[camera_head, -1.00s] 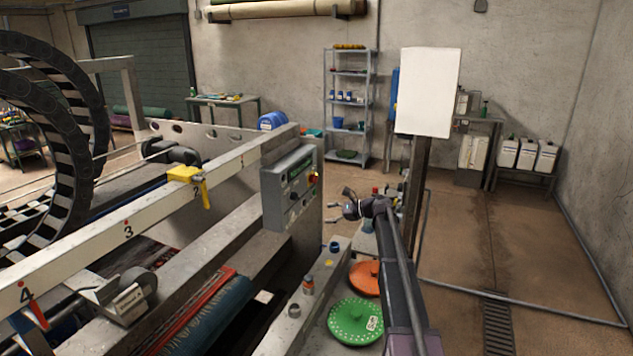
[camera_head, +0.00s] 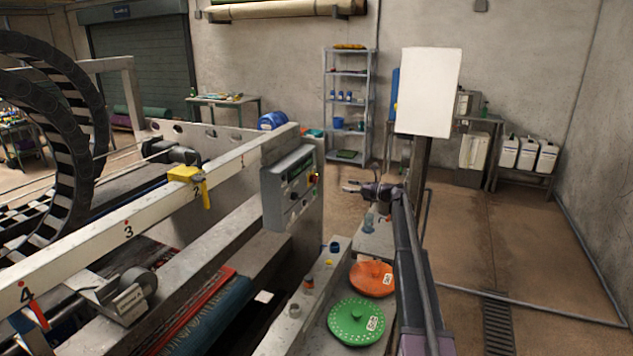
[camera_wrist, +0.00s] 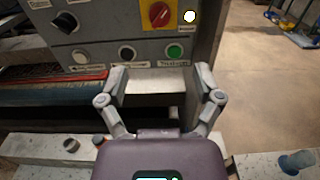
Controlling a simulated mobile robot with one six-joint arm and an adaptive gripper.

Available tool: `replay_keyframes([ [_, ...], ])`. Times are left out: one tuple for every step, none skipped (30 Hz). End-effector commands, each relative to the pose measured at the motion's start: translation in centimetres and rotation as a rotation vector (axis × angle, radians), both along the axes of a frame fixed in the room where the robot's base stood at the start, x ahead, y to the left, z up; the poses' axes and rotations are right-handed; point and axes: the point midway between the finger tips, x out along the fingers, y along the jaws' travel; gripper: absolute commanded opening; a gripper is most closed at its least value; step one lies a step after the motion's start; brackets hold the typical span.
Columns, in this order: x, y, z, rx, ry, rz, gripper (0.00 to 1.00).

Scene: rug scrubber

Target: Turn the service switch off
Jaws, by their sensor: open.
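The grey control box (camera_head: 291,189) is fixed at the right end of the machine's white beam. In the wrist view its panel (camera_wrist: 105,22) fills the top. It carries a red rotary knob (camera_wrist: 159,14) on a yellow plate, a black knob (camera_wrist: 65,21) at left, a lit white lamp (camera_wrist: 189,16) and a lower row of buttons, one of them green (camera_wrist: 174,51). The labels are too blurred to tell which is the service switch. My gripper (camera_wrist: 161,85) is open and empty, below and apart from the panel. It also shows in the head view (camera_head: 355,187), right of the box.
A ledge below the box holds a green disc (camera_head: 356,322), an orange disc (camera_head: 372,279) and small containers. A white board (camera_head: 428,92) on a post stands beside my arm. Open floor (camera_head: 540,240) lies to the right.

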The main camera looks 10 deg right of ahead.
Motion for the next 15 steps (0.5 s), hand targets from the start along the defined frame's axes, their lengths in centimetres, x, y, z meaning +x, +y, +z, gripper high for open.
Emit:
replay_keyframes([
  [0.2, 0.3, 0.0, 0.0, 0.0, 0.001, 0.84],
  [0.4, 0.5, 0.0, 0.0, 0.0, 0.001, 0.84],
  [0.6, 0.8, 0.0, -0.001, -0.001, 0.001, 0.84],
  [0.8, 1.1, 0.0, -0.001, -0.001, 0.002, 0.84],
  [1.0, 1.3, 0.0, -0.001, -0.001, 0.002, 0.84],
  [1.3, 1.7, 0.0, -0.001, -0.001, 0.002, 0.84],
  [1.5, 2.0, 0.0, -0.001, -0.001, 0.003, 0.84],
  [1.7, 2.3, 0.0, -0.001, -0.001, 0.002, 0.84],
  [2.1, 2.7, 0.0, -0.001, -0.001, 0.002, 0.84],
  [2.3, 3.1, 0.0, -0.001, -0.001, 0.002, 0.84],
  [2.6, 3.5, 0.0, -0.001, 0.0, 0.002, 0.84],
  [3.0, 4.0, 0.0, -0.001, 0.0, 0.002, 0.84],
  [3.3, 4.4, 0.0, -0.001, 0.0, 0.003, 0.84],
  [3.5, 4.7, 0.0, -0.001, 0.0, 0.003, 0.84],
  [3.9, 5.2, 0.0, -0.001, 0.0, 0.002, 0.84],
])
